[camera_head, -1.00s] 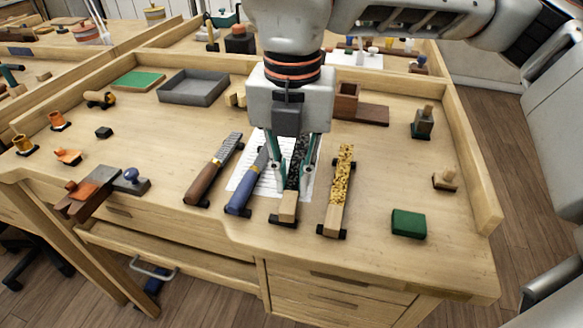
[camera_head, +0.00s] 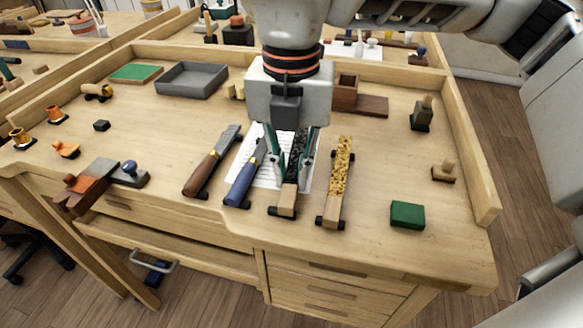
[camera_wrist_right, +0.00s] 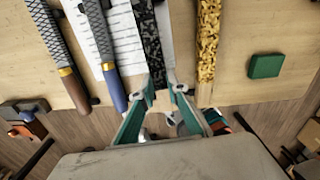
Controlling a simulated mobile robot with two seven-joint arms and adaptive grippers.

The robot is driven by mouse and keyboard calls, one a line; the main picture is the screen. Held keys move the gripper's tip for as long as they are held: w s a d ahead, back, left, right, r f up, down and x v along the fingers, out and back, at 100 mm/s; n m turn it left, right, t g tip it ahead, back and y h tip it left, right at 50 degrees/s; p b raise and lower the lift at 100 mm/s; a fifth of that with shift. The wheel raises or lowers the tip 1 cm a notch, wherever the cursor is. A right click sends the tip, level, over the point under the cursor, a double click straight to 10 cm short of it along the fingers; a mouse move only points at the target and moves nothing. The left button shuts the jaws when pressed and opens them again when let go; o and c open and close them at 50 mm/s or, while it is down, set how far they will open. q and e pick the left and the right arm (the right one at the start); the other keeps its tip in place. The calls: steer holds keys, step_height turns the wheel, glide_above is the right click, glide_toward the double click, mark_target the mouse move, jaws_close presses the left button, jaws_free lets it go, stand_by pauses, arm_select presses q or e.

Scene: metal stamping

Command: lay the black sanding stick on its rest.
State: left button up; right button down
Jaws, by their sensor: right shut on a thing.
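The black sanding stick (camera_head: 298,146) has a dark gritty face and a pale wooden handle (camera_head: 288,200). It lies lengthwise between the two green fingers of my right gripper (camera_head: 290,178), which is shut on it. In the right wrist view, the stick (camera_wrist_right: 148,38) runs up from between the fingertips (camera_wrist_right: 164,90). A small black rest (camera_head: 275,211) shows under the handle end. The handle looks level with it, but I cannot tell whether they touch. The far end of the stick is hidden behind the gripper. My left gripper is not in view.
A yellow gritty stick (camera_head: 341,168) lies close on the right. A blue-handled file (camera_head: 240,185) and a brown-handled file (camera_head: 200,177) lie on the left. White paper (camera_head: 268,174) is underneath. A green block (camera_head: 407,215) stands right, with bare bench around it.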

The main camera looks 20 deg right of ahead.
steer(key=shift+f, duration=0.1)
steer(key=shift+f, duration=0.25)
steer(key=c, duration=1.9)
jaws_free()
step_height(320, 180, up, 12)
